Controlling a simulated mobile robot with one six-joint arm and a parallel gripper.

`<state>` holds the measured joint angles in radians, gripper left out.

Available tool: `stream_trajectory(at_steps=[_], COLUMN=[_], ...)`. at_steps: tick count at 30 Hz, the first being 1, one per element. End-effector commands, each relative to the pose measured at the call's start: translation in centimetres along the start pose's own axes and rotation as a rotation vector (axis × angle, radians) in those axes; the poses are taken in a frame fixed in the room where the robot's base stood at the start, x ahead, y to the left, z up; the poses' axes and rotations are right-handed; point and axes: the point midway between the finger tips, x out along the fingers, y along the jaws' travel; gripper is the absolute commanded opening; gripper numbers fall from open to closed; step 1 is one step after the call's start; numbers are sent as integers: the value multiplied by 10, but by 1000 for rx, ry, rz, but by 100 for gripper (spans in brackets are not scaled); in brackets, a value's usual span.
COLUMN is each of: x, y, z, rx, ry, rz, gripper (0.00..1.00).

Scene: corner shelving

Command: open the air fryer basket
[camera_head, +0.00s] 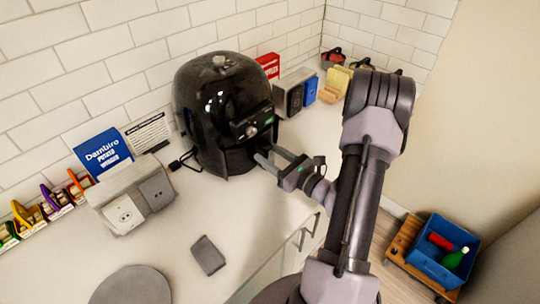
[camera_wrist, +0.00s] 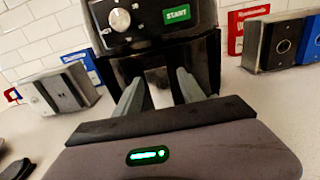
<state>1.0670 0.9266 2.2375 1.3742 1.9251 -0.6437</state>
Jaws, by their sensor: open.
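The black, domed air fryer (camera_head: 222,110) stands on the counter against the tiled wall. Its control panel with a knob and green START label shows in the wrist view (camera_wrist: 160,20). The basket front (camera_wrist: 150,72) is below the panel, with a lighter handle-like part (camera_wrist: 158,82) in the middle; the basket looks closed. My gripper (camera_head: 268,156) is at the lower front of the air fryer. In the wrist view its two fingers (camera_wrist: 160,88) are apart, one on each side of the lighter part. I cannot tell whether they touch it.
A socket box (camera_head: 135,205) stands left of the fryer, and a grey speaker-like box (camera_head: 292,92) stands right of it. A grey flat piece (camera_head: 208,255) and a round grey disc (camera_head: 130,287) lie on the front counter.

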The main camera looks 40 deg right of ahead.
Motion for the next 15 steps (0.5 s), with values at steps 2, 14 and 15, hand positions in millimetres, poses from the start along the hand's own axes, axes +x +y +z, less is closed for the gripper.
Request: stream_trajectory(at_steps=[2, 14, 15], x=[0, 0, -1], y=[0, 0, 0], z=[0, 0, 0], rx=[0, 0, 0], ry=[0, 1, 1], rz=[0, 1, 1], gripper=[47, 0, 0])
